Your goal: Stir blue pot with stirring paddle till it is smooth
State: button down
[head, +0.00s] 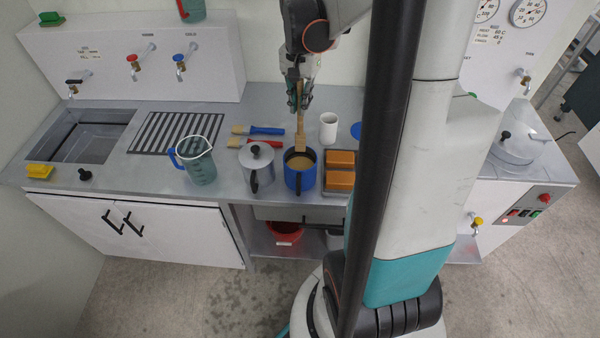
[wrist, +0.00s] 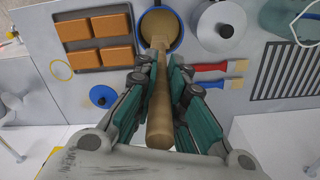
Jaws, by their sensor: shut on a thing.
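The blue pot (head: 300,180) stands on the counter and holds a tan mixture; it also shows at the top of the wrist view (wrist: 174,44). The wooden stirring paddle (head: 301,128) stands nearly upright above the pot. My gripper (head: 301,95) is shut on the paddle's handle, and the paddle lies between the teal fingers in the wrist view (wrist: 158,110). The paddle's lower end is at the pot's opening. I cannot tell how deep it sits in the mixture.
A grey lidded pot (head: 257,170) stands close left of the blue pot. Orange blocks on a tray (head: 339,172) stand close right. A white cup (head: 328,128) and two brushes (head: 257,131) are behind. A measuring jug (head: 199,163) stands further left, near the drain grille (head: 175,133).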

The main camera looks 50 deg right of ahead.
jog(key=shift+r, duration=0.1)
notch_tip(320, 180, up, 4)
jog(key=p, duration=0.2)
jog(key=shift+p, duration=0.35)
